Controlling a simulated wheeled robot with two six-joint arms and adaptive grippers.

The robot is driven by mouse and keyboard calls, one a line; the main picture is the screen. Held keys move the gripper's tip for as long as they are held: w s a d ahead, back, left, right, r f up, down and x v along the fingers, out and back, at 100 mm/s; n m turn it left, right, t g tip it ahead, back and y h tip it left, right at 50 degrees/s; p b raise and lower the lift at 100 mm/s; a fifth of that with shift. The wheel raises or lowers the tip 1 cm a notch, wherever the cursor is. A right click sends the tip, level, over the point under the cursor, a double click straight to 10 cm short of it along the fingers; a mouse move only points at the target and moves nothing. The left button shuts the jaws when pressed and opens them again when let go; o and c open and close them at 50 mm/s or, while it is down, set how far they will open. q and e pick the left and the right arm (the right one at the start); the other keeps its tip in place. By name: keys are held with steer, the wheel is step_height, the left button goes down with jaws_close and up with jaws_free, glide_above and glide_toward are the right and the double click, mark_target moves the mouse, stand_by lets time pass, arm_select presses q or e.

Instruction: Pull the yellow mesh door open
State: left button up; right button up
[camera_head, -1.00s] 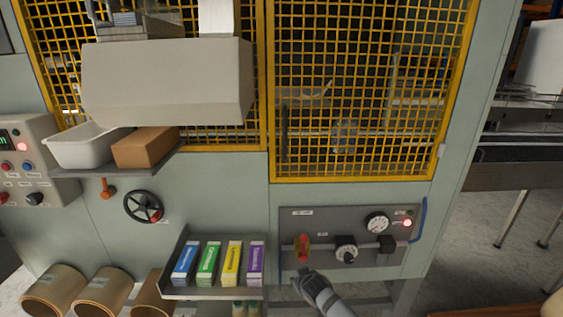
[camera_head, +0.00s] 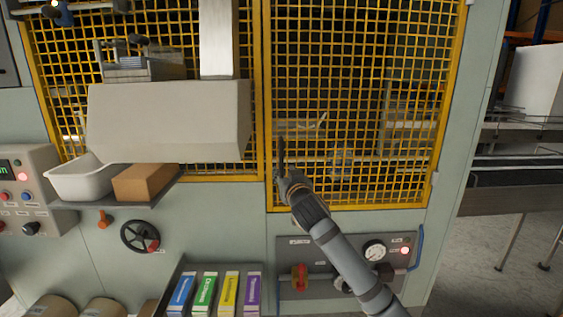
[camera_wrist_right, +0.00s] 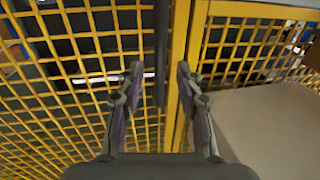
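The yellow mesh door (camera_head: 440,120) is the right-hand panel of the machine and looks closed in its frame. Its dark vertical handle (camera_head: 281,154) is at the door's left edge. My right gripper (camera_head: 284,178) is at the handle's lower end, in front of the door. In the right wrist view my right gripper (camera_wrist_right: 158,85) has its two fingers apart, and the dark handle bar (camera_wrist_right: 161,45) shows between them, nearer the right finger. I cannot tell whether a finger touches the bar. My left gripper is not in view.
A grey box-shaped housing (camera_head: 165,120) juts out left of the door. A shelf below it carries a white bin (camera_head: 82,178) and a brown block (camera_head: 145,181). Coloured cartons (camera_head: 205,293) stand lower left.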

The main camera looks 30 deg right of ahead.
mark_target(282, 168)
steer(key=p+x, duration=0.1)
steer(key=x, duration=0.3)
steer(key=shift+w+d, duration=0.15)
steer(key=shift+w, duration=0.15)
jaws_close()
stand_by(0.4)
